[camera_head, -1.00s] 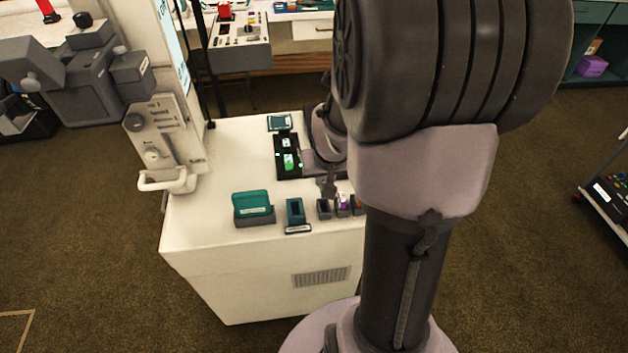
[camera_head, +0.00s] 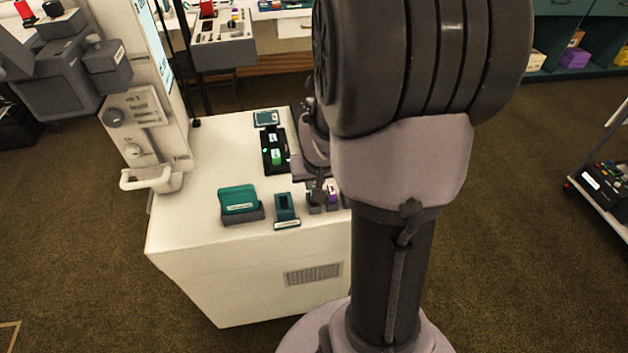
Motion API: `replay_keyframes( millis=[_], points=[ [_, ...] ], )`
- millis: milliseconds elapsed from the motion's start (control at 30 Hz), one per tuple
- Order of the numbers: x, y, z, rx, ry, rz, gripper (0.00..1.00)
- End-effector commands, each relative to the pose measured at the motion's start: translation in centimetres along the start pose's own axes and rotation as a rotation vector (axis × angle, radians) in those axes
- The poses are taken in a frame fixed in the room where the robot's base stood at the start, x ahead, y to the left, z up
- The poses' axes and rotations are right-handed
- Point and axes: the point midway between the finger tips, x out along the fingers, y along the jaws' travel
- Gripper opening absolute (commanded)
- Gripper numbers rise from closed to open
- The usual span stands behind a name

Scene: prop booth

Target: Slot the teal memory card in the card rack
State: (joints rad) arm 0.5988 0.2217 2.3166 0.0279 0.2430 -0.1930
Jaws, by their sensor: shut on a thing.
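My gripper (camera_head: 318,190) is small and dark in this view, partly behind my arm. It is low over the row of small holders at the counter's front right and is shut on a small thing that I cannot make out. The row looks like the card rack; its teal slot (camera_head: 286,206) stands at the left, with a pale label in front. A dark slot (camera_head: 313,205) and a purple-marked one (camera_head: 333,196) are beside it, under or near the gripper. I cannot pick out the teal memory card for certain.
A teal-topped box (camera_head: 238,201) stands left of the slots. Behind are a black tray (camera_head: 271,163) with green pieces and a teal item (camera_head: 266,118). A white machine with a handle (camera_head: 150,180) stands at the left. The white counter (camera_head: 205,190) has bare room at its left.

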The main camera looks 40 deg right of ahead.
Motion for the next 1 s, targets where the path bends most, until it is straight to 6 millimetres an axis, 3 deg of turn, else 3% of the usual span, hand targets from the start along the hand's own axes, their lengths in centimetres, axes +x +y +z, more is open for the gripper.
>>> replay_keyframes(
  millis=[1000],
  points=[
    [0.65,0.00,0.36,0.000,0.000,0.000,0.00]
  ],
)
